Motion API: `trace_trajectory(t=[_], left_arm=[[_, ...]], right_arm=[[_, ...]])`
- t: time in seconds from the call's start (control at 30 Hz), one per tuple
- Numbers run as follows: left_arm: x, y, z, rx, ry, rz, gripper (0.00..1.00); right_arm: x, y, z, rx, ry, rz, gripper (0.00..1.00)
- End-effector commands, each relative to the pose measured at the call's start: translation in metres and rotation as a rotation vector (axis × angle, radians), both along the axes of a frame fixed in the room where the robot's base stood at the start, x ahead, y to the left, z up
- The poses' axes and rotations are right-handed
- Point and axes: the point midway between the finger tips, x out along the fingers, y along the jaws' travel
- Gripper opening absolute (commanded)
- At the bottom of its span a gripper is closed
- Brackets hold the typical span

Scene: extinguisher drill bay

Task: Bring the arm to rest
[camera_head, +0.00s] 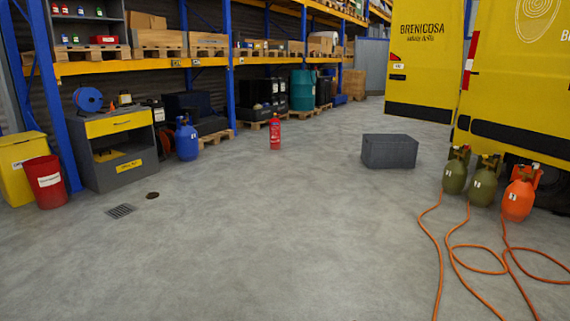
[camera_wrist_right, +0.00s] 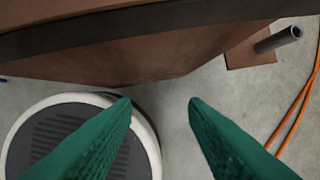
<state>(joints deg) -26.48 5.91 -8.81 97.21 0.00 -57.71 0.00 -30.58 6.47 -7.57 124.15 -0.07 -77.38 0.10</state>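My right gripper (camera_wrist_right: 160,102) shows in the right wrist view as two green ribbed fingers. They are spread apart with nothing between them, so it is open and empty above the grey concrete floor. Neither arm shows in the head view, and my left gripper is in no view. A red fire extinguisher (camera_head: 275,134) stands upright on the floor in the head view, well ahead.
A dark grey box (camera_head: 389,152) sits right of centre. Two olive cylinders (camera_head: 455,172) and an orange cylinder (camera_head: 518,198) stand at right, with orange hoses (camera_head: 455,252) on the floor. A grey cabinet (camera_head: 118,150) and red bin (camera_head: 48,184) stand left. The middle floor is clear.

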Motion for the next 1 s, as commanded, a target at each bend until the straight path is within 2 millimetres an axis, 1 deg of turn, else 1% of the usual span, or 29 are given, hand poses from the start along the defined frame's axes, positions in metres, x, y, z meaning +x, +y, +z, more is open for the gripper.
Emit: trace_trajectory(t=[0.03, 0.23, 0.43, 0.47, 0.5, 0.67, 0.77, 0.87, 1.0], left_arm=[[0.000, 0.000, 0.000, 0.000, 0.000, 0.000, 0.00], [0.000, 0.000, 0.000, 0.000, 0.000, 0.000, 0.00], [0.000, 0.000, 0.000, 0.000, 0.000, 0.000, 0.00], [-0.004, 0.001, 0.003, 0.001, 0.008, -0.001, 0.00], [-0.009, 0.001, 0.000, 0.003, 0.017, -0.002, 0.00], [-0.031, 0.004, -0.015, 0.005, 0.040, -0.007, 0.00], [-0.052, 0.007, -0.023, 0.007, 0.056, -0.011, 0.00], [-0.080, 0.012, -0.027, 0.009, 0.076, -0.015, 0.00], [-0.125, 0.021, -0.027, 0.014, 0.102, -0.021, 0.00]], right_arm=[[0.000, 0.000, -0.016, 0.000, 0.011, 0.001, 0.40], [-0.003, 0.001, -0.076, -0.001, 0.036, 0.008, 0.40], [-0.016, 0.000, -0.137, -0.004, 0.062, 0.012, 0.40], [-0.019, 0.000, -0.134, -0.004, 0.065, 0.014, 0.40], [-0.023, -0.001, -0.134, -0.004, 0.070, 0.015, 0.40], [-0.046, -0.004, -0.149, -0.007, 0.094, 0.018, 0.40], [-0.066, -0.007, -0.156, -0.010, 0.111, 0.023, 0.40], [-0.094, -0.012, -0.160, -0.012, 0.132, 0.027, 0.40], [-0.140, -0.021, -0.160, -0.017, 0.158, 0.033, 0.40]])
